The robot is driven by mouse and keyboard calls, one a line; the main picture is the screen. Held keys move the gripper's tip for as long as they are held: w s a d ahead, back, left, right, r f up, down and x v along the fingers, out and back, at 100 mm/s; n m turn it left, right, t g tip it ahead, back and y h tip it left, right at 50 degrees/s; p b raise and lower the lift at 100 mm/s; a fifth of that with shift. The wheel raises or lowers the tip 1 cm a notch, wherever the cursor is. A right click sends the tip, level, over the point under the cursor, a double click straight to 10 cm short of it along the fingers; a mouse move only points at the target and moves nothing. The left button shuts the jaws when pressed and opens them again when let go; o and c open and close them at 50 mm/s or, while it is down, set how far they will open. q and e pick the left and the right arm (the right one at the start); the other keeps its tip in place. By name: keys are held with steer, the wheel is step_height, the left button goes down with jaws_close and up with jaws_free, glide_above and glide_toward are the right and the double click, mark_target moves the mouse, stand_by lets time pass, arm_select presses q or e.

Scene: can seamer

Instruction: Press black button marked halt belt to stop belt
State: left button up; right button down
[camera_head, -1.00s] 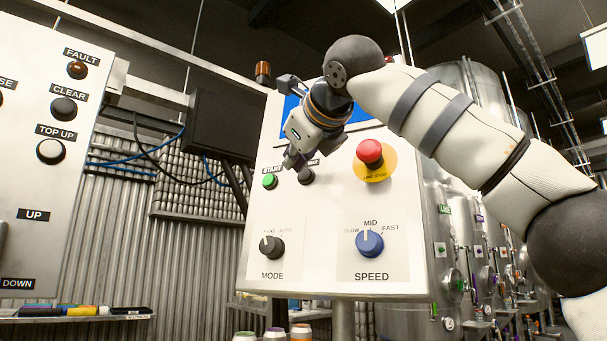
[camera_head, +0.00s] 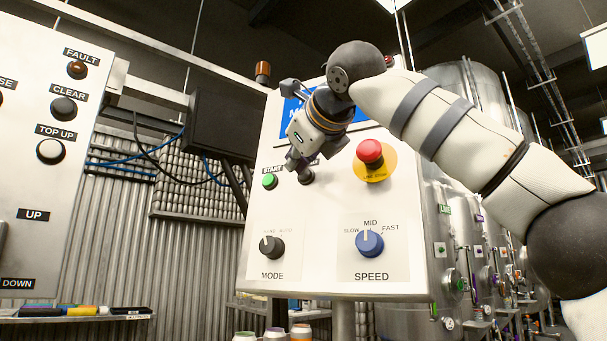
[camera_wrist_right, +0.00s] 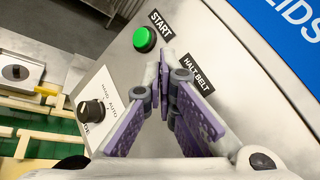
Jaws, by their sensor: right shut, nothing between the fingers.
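The black button (camera_head: 306,177) sits on the white control panel, to the right of the green START button (camera_head: 269,181). My right gripper (camera_head: 298,163) is shut and empty, with its fingertips just above and left of the black button in the head view. I cannot tell whether they touch it. In the right wrist view, the shut fingertips (camera_wrist_right: 165,60) lie between the green button (camera_wrist_right: 144,39) and the HALT BELT label (camera_wrist_right: 197,73). The black button is hidden behind the fingers there. My left gripper is not in view.
A red stop button (camera_head: 370,152) on a yellow disc is to the right on the panel. Below are the black MODE knob (camera_head: 272,247) and blue SPEED knob (camera_head: 369,243). Another panel (camera_head: 30,120) with buttons stands at the left.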

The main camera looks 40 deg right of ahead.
steer(key=shift+w+d+f, duration=0.1)
steer(key=shift+w+d, duration=0.15)
steer(key=shift+d, duration=0.15)
stand_by(0.8)
steer(key=shift+s+a, duration=0.45)
steer(key=shift+a, duration=0.25)
steer(key=shift+a+r, duration=0.1)
steer(key=shift+r, duration=0.1)
steer(key=shift+s+a+r, duration=0.15)
steer(key=shift+s+a, duration=0.25)
steer(key=shift+a, duration=0.3)
steer(key=shift+s+a+r, duration=0.1)
steer(key=shift+s+a, duration=0.25)
steer(key=shift+a, duration=0.35)
steer(key=shift+s+a+r, duration=0.15)
steer(key=shift+s+a, duration=0.25)
steer(key=shift+a, duration=0.3)
